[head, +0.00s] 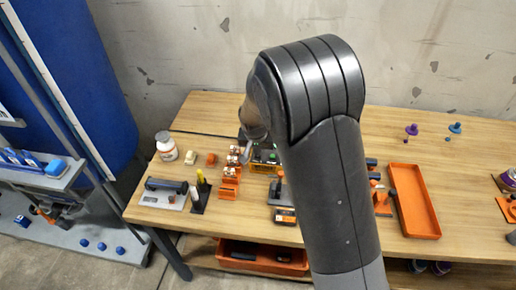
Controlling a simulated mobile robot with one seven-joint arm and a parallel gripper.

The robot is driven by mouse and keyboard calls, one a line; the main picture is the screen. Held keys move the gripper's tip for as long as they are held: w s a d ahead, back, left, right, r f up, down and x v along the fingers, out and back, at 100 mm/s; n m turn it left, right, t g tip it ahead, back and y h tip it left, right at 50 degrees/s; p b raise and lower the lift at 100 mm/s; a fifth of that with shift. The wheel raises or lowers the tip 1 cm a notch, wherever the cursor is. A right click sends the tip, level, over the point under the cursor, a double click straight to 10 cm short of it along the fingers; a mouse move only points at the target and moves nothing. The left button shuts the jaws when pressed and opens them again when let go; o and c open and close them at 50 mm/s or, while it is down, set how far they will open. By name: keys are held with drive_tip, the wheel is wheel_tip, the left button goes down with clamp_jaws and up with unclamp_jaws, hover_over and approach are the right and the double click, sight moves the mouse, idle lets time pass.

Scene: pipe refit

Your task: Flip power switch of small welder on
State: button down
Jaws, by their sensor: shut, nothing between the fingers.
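My arm reaches up from the bottom and bends down to the left over the workbench. My gripper (244,146) is at its far end, low over the bench; it is small and partly hidden by the arm, and its fingers are shut and empty. A dark device with yellow and green parts (265,157) stands just right of it, partly behind the arm. A grey device with a black handle (166,193) lies at the bench's left front. I cannot tell which of these is the small welder. No power switch can be made out.
Orange blocks and fittings (230,180) stand in a row below my gripper. A white jar (166,146) and a dark holder with a yellow tool (201,192) stand to the left. An orange tray (414,201) lies right of my arm.

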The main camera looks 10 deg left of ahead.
drive_tip(key=shift+r, duration=0.1)
drive_tip(key=shift+r, duration=0.3)
drive_tip(key=v, duration=1.3)
drive_tip(key=shift+w+r+t, duration=0.3)
drive_tip(key=shift+w, duration=0.35)
drive_tip(key=x, duration=1.4)
drive_tip(key=shift+s+f, duration=0.15)
drive_tip(key=shift+s, duration=0.25)
